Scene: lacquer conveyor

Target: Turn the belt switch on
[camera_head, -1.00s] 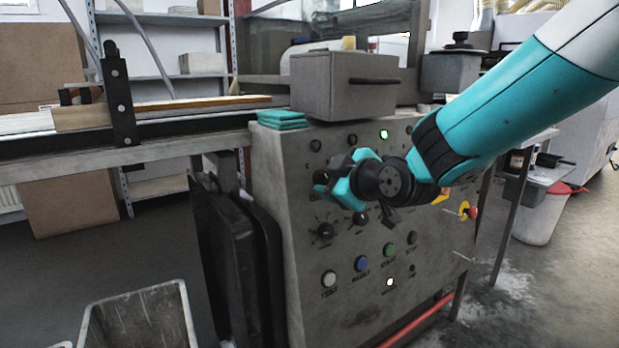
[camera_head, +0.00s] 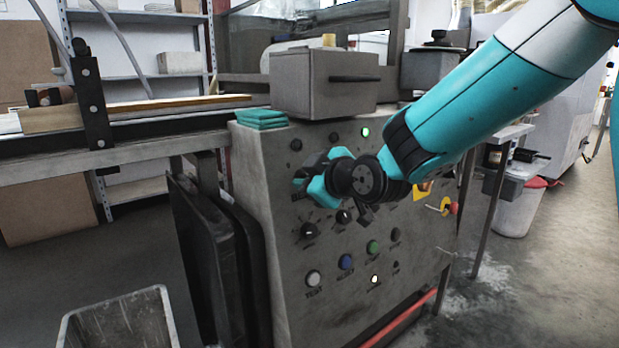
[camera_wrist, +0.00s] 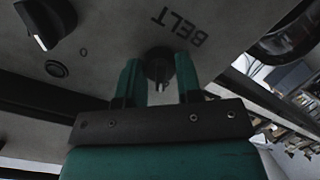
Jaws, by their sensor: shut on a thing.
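The belt switch (camera_wrist: 159,66) is a dark round knob beside the printed word BELT in the wrist view. My gripper (camera_wrist: 160,88) has its two teal fingers on either side of this knob and is shut on it. In the head view my gripper (camera_head: 312,178) is at the upper left of the grey control panel (camera_head: 290,240), in front of its face. There the belt switch is hidden behind the gripper and wrist. I cannot tell which way the switch is turned.
Other dark knobs (camera_head: 308,231) and coloured push buttons (camera_head: 346,262) sit below my gripper. A green lamp (camera_head: 365,132) glows near the panel's top. A grey box (camera_head: 325,88) and teal cloths (camera_head: 260,118) rest on top. A wood piece lies on the conveyor (camera_head: 130,128) at left.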

